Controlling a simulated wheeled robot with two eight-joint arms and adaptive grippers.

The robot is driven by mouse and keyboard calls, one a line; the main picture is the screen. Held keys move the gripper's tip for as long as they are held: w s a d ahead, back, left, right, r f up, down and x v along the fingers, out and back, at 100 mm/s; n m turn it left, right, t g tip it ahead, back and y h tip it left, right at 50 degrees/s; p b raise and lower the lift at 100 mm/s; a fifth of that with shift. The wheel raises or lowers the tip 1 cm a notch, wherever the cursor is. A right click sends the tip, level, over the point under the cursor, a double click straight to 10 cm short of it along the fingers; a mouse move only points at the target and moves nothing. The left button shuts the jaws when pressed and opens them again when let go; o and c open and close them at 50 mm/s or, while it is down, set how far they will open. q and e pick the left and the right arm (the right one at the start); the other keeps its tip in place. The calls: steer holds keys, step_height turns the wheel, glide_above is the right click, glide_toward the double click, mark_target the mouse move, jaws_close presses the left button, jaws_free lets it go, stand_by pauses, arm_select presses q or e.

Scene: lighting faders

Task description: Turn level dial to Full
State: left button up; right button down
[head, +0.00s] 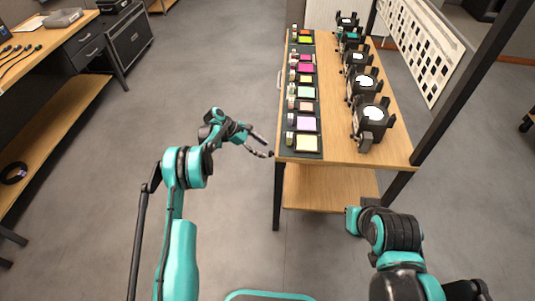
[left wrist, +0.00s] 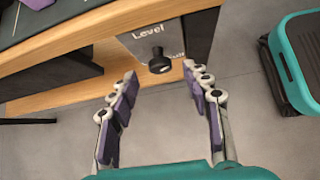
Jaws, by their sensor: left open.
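The level dial (left wrist: 160,62) is a black knob with a pale mark, on a light plate (left wrist: 148,38) lettered "Level" at the end of the wooden table. Smaller lettering beside the knob is partly hidden. In the head view I cannot make out the dial. My left gripper (head: 264,146) is beside the table's near left corner. In the left wrist view the left gripper (left wrist: 161,84) is open and empty, its purple-padded fingers apart, with the knob just beyond and between the tips. No contact shows. My right arm is at lower right in the head view; its gripper does not show.
The table (head: 340,151) carries a dark strip of colored squares (head: 305,123) and a row of black lamp-like fixtures (head: 372,113). A dark post (head: 470,75) rises at its right. A workbench (head: 65,55) stands far left. The grey floor between is clear.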

mark_target(272, 154)
arm_select(q)
steer(key=b+x, duration=0.1)
steer(key=x, duration=0.2)
steer(key=shift+d+f, duration=0.3)
jaws_close()
